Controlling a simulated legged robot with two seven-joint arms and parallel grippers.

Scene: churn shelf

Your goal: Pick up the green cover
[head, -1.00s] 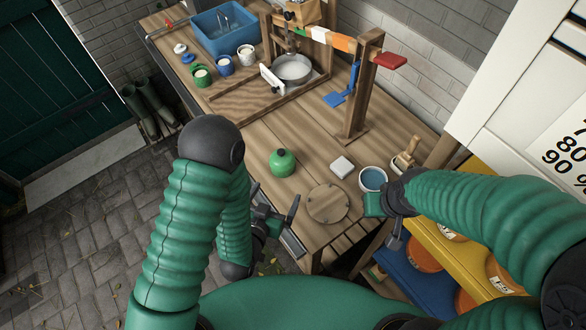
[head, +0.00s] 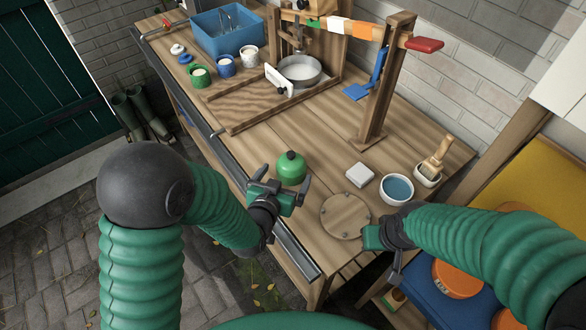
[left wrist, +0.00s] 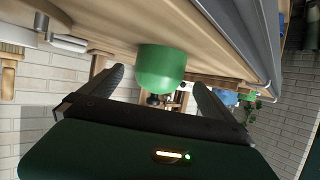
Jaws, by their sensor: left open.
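The green cover (head: 291,169) is a rounded dome with a small dark knob on top, standing on the wooden bench near its front edge. My left gripper (head: 285,178) is open on the near side of it, its fingers spread towards the cover's two sides. In the left wrist view the cover (left wrist: 162,68) appears upside down, between and beyond the open fingers (left wrist: 158,82). I cannot tell whether a finger touches it. My right gripper (head: 385,246) is over the bench's right end, seen from behind; its jaw opening is unclear.
A round wooden disc (head: 346,217), a white block (head: 359,175) and a bowl of blue stuff (head: 397,189) lie right of the cover. A wooden post (head: 385,85) rises behind. A metal pan (head: 293,72), small cups and a blue basin (head: 226,30) stand farther back.

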